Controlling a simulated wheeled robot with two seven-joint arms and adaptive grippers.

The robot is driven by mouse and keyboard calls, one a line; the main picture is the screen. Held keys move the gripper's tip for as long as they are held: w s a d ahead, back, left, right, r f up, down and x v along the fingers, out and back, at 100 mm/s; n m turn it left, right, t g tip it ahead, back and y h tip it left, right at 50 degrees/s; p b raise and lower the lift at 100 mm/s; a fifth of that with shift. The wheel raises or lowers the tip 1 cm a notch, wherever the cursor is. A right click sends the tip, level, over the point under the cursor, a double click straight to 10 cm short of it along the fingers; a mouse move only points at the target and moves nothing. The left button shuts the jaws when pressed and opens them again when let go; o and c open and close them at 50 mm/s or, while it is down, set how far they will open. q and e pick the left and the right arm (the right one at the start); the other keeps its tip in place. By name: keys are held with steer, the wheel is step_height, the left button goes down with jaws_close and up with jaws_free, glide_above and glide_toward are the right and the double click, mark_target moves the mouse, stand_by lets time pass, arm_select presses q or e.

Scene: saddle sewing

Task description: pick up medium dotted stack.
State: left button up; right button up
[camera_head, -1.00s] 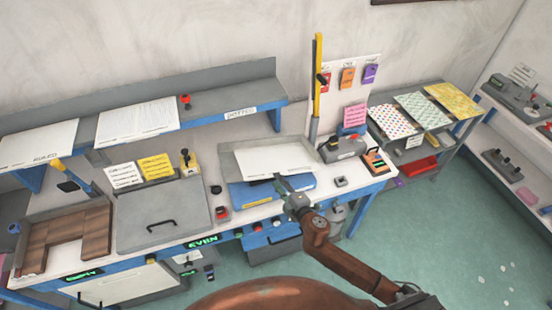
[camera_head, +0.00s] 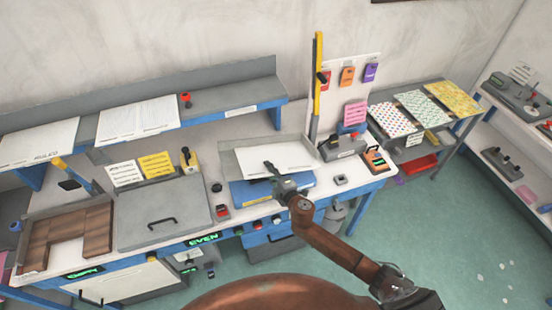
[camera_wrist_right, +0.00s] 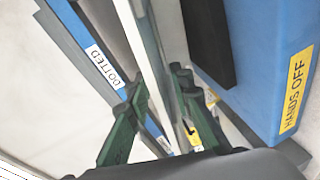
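A white paper stack (camera_head: 285,156) lies on the blue machine with a grey back plate near the right end of the bench. No dots are visible on it. My right gripper (camera_head: 271,171) is at its front edge, with a dark finger over its top. In the right wrist view the two green fingers (camera_wrist_right: 160,95) are on either side of a thin white edge, which looks like this stack's. Whether they press on it is unclear. A "DOTTED" label (camera_wrist_right: 103,67) is on the blue shelf edge there. My left gripper is not in view.
White sheets (camera_head: 137,118) and another white stack (camera_head: 38,143) lie on the raised shelf. Patterned stacks (camera_head: 422,109) lie on the right rack. The blue machine carries a "HANDS OFF" label (camera_wrist_right: 295,88) close by. A yellow-handled lever (camera_head: 317,80) stands right of the stack.

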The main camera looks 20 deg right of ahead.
jaws_close()
stand_by(0.3)
stand_by(0.3)
